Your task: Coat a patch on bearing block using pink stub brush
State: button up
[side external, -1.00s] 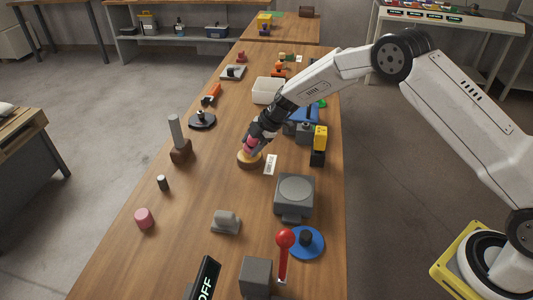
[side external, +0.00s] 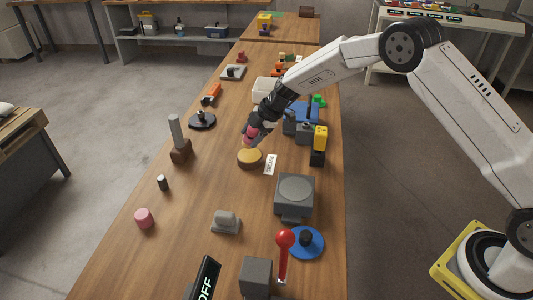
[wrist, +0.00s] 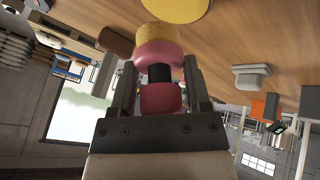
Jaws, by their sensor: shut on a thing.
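My gripper (side external: 253,126) is shut on the pink stub brush (side external: 249,134), tip down, just above a round brown pad with a yellow top (side external: 249,156). In the wrist view, the pink brush (wrist: 159,62) sits between the fingers of my gripper (wrist: 160,80), and its tan-yellow tip points at the yellow pad top (wrist: 178,8). A small gap shows between brush and pad in the side view. A light grey block with a rounded top (side external: 226,221), which looks like the bearing block, stands nearer the camera. No coated patch is visible on it.
A grey box with a round top (side external: 294,193) stands right of the grey block. A red-knobbed lever (side external: 284,250) and a blue disc (side external: 309,243) are near the front. A brown block with a grey post (side external: 179,145) stands left. Bare table lies between pad and grey block.

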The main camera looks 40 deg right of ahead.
jog(key=shift+r, duration=1.85)
jog(key=shift+s+d+r+m+h, duration=0.3)
jog(key=shift+s+d+r+m, duration=0.15)
jog(key=shift+r, duration=0.15)
jog(key=s+d+r+m+t+h, duration=0.1)
jog(key=s+d+r+m, duration=0.3)
jog(key=s, duration=0.4)
jog(key=s+d+r+m+t+h, duration=0.1)
jog(key=s+d+r+m, duration=0.3)
jog(key=s, duration=0.5)
jog(key=shift+d+r+t+h, duration=0.3)
jog(key=shift+d+t+h, duration=0.1)
jog(key=shift+h, duration=0.5)
jog(key=shift+a, duration=0.1)
